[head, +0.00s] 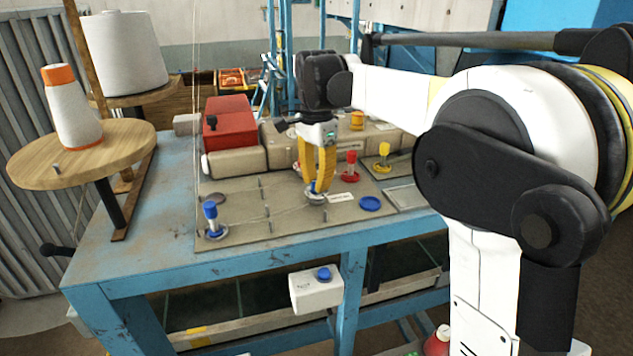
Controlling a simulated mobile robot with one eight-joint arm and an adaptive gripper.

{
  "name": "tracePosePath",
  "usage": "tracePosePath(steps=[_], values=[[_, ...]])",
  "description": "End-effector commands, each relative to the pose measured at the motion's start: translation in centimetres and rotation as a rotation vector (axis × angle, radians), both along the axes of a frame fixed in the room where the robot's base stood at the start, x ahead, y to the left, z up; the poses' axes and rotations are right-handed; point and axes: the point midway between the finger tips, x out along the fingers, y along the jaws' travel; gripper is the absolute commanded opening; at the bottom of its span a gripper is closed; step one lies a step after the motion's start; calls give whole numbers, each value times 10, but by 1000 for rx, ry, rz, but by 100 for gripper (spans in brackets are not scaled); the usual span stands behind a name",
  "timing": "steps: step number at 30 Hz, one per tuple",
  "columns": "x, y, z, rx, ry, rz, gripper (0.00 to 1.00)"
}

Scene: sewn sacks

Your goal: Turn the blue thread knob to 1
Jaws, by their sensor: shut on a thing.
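My gripper (317,190) has yellow fingers and points down at the middle of the sewing plate on the blue table. It is shut on a small knob (316,198) with a round metal base beside a white label. The fingers hide most of this knob; a little blue shows at its edge, and its setting cannot be read. Another blue-topped post (211,217) stands upright on a round metal base at the plate's left front, apart from my gripper. A flat blue disc (371,203) lies right of my gripper.
A red knob (350,166) and a yellow knob (384,156) stand close behind and right of my gripper. Thread cones (76,110) stand on wooden discs at left.

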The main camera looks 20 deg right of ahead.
Motion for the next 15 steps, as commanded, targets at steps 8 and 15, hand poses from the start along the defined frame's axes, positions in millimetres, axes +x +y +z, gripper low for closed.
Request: tracePosePath(steps=[8,15], values=[[0,0,0,0,0,1,44],[0,0,2,0,0,1,44]])
